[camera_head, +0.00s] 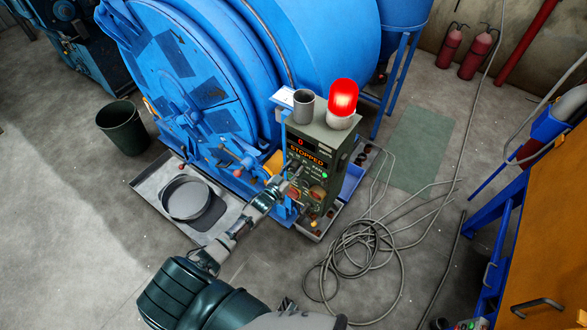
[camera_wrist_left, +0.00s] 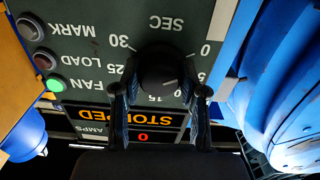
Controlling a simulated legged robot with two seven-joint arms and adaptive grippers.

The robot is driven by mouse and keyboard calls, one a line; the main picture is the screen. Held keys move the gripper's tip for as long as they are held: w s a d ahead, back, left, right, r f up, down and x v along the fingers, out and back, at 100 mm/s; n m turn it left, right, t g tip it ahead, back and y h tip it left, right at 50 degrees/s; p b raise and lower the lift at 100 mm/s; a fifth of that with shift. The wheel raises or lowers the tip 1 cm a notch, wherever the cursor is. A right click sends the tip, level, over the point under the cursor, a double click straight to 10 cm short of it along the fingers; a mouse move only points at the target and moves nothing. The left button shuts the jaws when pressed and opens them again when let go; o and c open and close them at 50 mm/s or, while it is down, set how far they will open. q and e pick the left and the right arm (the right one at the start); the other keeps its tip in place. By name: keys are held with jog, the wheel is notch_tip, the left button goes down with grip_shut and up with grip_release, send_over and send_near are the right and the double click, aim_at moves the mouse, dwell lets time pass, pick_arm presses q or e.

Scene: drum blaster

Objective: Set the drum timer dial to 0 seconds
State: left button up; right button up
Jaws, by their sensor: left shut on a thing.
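The timer dial (camera_wrist_left: 160,72) is a dark round knob on the grey-green control panel (camera_wrist_left: 75,15), which appears upside down in the left wrist view. Printed around it are SEC, 30, 25, 15, 5 and 0. A pale mark shows on the knob, but its exact reading is hard to tell. My left gripper (camera_wrist_left: 160,92) is shut on the dial, one finger on each side. In the head view my left gripper (camera_head: 289,187) is at the front of the control box (camera_head: 334,143) and hides the dial. My right gripper is not in view.
The display (camera_head: 304,154) reads 0 and STOPPED. A lit red beacon (camera_head: 343,97) and a grey cup (camera_head: 303,106) stand on the box. The blue drum (camera_head: 190,75) is behind left, a tray (camera_head: 155,187) in front. Loose cables (camera_head: 365,250) lie on the floor at right.

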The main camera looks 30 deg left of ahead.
pick_arm(q)
jog(key=shift+s+f+n, duration=0.2)
jog(key=shift+f+n, duration=0.25)
jog(key=shift+n, duration=0.15)
jog(key=shift+r, duration=0.1)
jog(key=o, duration=1)
jog(key=shift+o, duration=0.6)
jog(key=shift+w+r, duration=0.15)
jog(key=shift+w, duration=0.05)
jog(key=shift+a, duration=0.1)
jog(key=s+a, duration=0.1)
jog(key=s, duration=1.1)
